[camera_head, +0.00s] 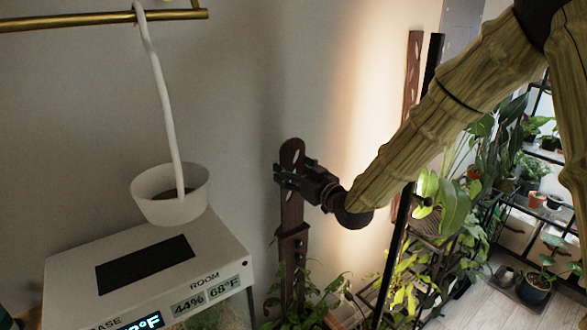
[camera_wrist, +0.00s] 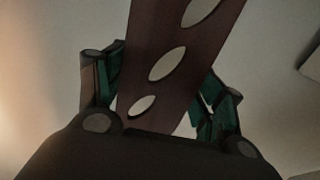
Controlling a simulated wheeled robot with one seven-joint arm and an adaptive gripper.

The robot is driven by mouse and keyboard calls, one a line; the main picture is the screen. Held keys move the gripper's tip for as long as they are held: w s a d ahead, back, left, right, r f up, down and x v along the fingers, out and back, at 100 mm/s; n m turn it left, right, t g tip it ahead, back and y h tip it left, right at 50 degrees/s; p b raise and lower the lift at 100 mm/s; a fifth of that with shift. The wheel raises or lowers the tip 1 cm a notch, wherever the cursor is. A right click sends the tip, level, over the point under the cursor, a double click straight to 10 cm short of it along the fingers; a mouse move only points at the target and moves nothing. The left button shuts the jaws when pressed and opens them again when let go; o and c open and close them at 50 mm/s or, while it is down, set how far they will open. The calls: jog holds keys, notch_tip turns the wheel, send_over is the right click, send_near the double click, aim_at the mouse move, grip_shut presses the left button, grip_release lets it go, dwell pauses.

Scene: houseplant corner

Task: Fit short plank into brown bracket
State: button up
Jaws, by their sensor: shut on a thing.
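The short plank (camera_head: 291,152) is dark brown with a rounded top and oval holes. It stands about upright near the wall in the head view. My gripper (camera_head: 287,175) is shut on it near its upper part. In the wrist view the plank (camera_wrist: 150,65) runs between the two green-padded fingers (camera_wrist: 160,90), with several oval holes showing. The brown bracket (camera_head: 291,250) is below my gripper, in line with the plank. The plank's lower end meets the bracket's top in the picture. I cannot tell how far it sits inside. Leaves hide the bracket's lower part.
A white box with displays (camera_head: 225,245) and a white hanging pot (camera_head: 170,195) are at left. Another brown plank with holes (camera_head: 411,90) is on the wall behind my arm. A black post (camera_head: 400,235) and leafy plants (camera_head: 440,200) crowd the right.

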aim_at(294, 196)
jog(key=shift+w+f+b, duration=0.1)
jog(key=shift+f+b, duration=2.1)
jog(key=shift+f, duration=1.75)
jog(key=o, duration=1.5)
jog(key=shift+f, duration=0.1)
